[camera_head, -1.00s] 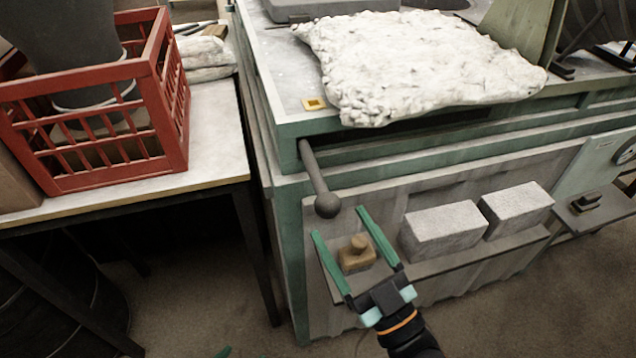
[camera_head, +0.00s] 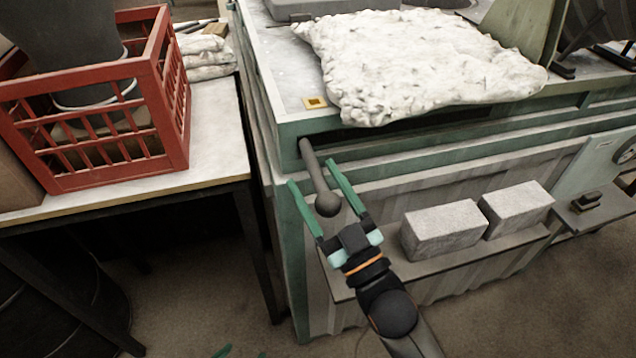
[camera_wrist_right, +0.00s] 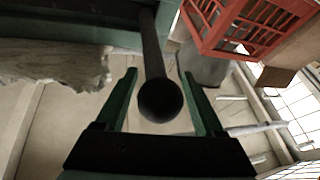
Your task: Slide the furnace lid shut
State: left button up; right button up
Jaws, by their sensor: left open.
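The furnace (camera_head: 290,130) is a green-edged bench with a pale top. A dark rod handle (camera_head: 312,165) with a ball knob (camera_head: 327,204) sticks out of a dark slot under its top. The lid itself I cannot make out clearly. My right gripper (camera_head: 311,173) is open, with its green fingers on either side of the handle. In the right wrist view the ball knob (camera_wrist_right: 160,99) sits between the fingers with gaps at both sides. Only the green fingertips of my left gripper (camera_head: 241,354) show at the bottom edge, spread apart.
A rough white slab (camera_head: 420,65) lies on the furnace top, overhanging its front edge. Two pale bricks (camera_head: 445,228) stand on a front shelf. A red crate (camera_head: 95,170) holding a grey bucket (camera_head: 70,50) stands on the left table (camera_head: 215,160).

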grip_shut()
dwell(0.3)
dwell(0.4)
